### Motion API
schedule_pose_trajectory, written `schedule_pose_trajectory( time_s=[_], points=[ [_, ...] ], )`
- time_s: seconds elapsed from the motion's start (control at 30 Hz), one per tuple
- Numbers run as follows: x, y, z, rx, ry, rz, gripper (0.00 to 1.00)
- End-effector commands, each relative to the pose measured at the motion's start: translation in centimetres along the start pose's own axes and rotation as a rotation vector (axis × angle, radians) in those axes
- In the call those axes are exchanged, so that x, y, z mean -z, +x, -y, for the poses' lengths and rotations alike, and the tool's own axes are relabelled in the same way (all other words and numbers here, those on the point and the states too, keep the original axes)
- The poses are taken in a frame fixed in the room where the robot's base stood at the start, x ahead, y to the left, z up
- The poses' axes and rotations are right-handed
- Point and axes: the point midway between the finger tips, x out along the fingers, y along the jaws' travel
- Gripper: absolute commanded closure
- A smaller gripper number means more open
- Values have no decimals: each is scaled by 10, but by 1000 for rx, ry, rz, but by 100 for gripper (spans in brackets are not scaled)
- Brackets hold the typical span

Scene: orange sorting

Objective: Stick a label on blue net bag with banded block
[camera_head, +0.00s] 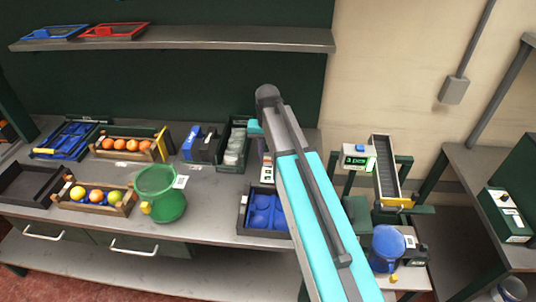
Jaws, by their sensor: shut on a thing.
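A blue net bag (387,246), rounded and full-looking, stands at the lower right on a small grey stand. A small yellow piece (393,278) shows at its base. A green net bag (158,197) stands on the bench at left with a white label (181,182) on its side. I cannot make out a banded block for certain. A small white and red item (267,170) shows partly beside my arm; I cannot tell what it is. My grey and cyan arm crosses the middle of the view. It hides my gripper and whatever is between its fingers.
Crates of oranges (127,146) and mixed fruit (93,196) stand on the bench at left. A chute (386,168) and green-lit display (356,161) stand right. Dark equipment (415,252) is beside the blue bag.

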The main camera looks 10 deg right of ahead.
Motion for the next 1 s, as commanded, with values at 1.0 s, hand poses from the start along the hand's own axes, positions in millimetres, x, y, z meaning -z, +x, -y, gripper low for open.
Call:
schedule_pose_trajectory(
  time_s=[1.0],
  points=[
    [-1,39,1,0,-5,0,99]
  ],
)
